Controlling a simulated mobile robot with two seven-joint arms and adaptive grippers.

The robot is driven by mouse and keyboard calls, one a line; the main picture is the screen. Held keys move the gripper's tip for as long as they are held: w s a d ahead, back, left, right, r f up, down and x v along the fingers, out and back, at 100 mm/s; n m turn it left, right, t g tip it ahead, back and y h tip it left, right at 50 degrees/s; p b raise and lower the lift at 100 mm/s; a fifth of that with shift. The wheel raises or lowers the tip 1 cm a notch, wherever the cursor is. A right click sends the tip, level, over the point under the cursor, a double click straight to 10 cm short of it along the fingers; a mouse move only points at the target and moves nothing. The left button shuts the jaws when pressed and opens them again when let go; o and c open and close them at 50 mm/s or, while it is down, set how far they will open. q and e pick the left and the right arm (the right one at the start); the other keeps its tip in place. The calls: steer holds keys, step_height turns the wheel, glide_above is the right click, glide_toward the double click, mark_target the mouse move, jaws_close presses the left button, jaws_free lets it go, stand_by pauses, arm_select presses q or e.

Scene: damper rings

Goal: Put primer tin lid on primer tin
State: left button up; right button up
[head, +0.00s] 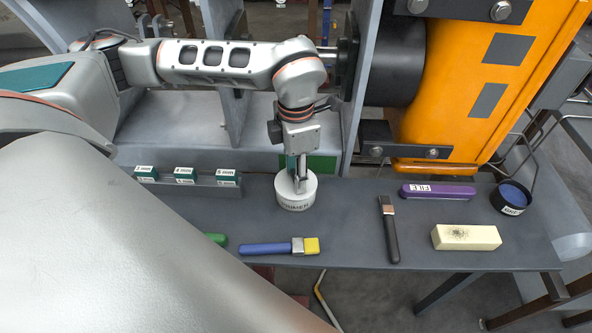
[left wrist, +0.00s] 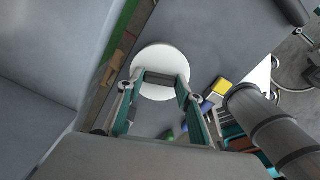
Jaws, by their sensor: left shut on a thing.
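In the left wrist view the primer tin lid (left wrist: 160,57) is a white disc. The left fingers (left wrist: 160,84) are shut on a dark grey grip across its near part. The lid is at or very close to the tin's top; I cannot tell whether it is seated or slightly above. The disc hides the tin in the wrist view. My right gripper is not in view.
A rack with green labelled blocks (head: 186,179) stands left of the tin. A blue-handled tool with a yellow end (head: 280,247) lies in front. A dark brush (head: 389,228), purple file (head: 438,192), cream block (head: 466,237) and black-rimmed tin (head: 511,197) are to the right.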

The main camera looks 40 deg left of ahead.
arm_select(q)
steer(key=shift+f, duration=0.35)
steer(key=o, duration=1.1)
steer(key=shift+r, duration=0.15)
step_height(320, 180, up, 12)
stand_by(0.5)
